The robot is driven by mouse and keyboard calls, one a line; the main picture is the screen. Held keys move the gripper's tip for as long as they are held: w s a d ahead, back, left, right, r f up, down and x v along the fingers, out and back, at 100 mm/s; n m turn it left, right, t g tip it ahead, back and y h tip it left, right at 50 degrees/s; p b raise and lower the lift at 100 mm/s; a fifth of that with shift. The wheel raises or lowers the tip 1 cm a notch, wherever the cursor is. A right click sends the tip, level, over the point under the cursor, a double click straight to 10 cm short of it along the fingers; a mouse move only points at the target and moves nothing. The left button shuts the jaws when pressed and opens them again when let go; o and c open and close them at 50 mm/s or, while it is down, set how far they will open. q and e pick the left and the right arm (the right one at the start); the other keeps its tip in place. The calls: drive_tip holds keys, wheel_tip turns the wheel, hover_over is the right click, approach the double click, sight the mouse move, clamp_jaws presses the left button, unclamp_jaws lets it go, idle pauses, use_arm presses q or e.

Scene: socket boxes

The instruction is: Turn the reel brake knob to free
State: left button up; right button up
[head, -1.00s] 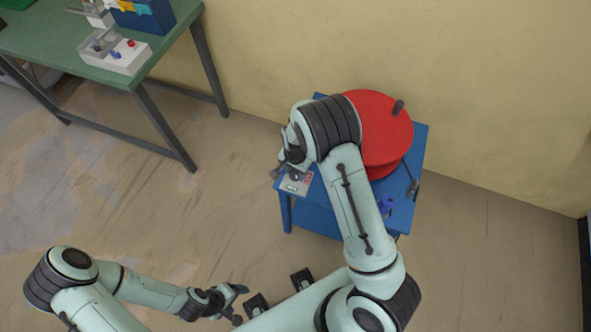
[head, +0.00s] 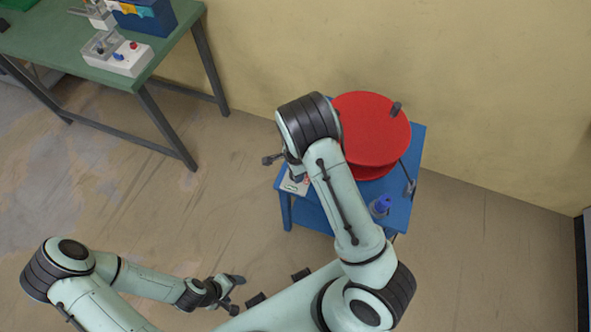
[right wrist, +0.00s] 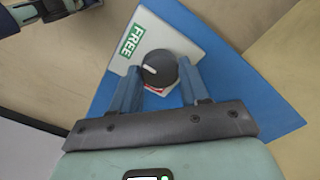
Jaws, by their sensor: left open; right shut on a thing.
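The reel brake knob (right wrist: 159,68) is dark and round with a white pointer mark, on a light plate (right wrist: 178,32). In the right wrist view the mark points left. A green FREE label (right wrist: 132,40) lies up and left of the knob; a red label (right wrist: 156,91) is partly covered below it. My right gripper (right wrist: 164,74) is shut on the knob, a finger on either side. In the head view my arm hides the knob, and the plate (head: 293,184) shows only partly. My left gripper (head: 237,292) is open and empty, low over the floor.
A red reel (head: 372,130) with a dark handle stands on the blue stand (head: 405,200), close to the wall. A green table (head: 130,80) with boxes is at upper left. Floor between them is clear.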

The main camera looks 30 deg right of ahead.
idle(0.4)
drive_tip(key=o, duration=1.1)
drive_tip(key=shift+c, duration=0.2)
drive_tip(key=shift+r, duration=0.1)
use_arm(q)
drive_tip(key=w+r+p, duration=0.2)
drive_tip(key=w+r, duration=0.1)
use_arm(e)
wheel_tip(320, 180, up, 13)
drive_tip(key=shift+r, duration=0.15)
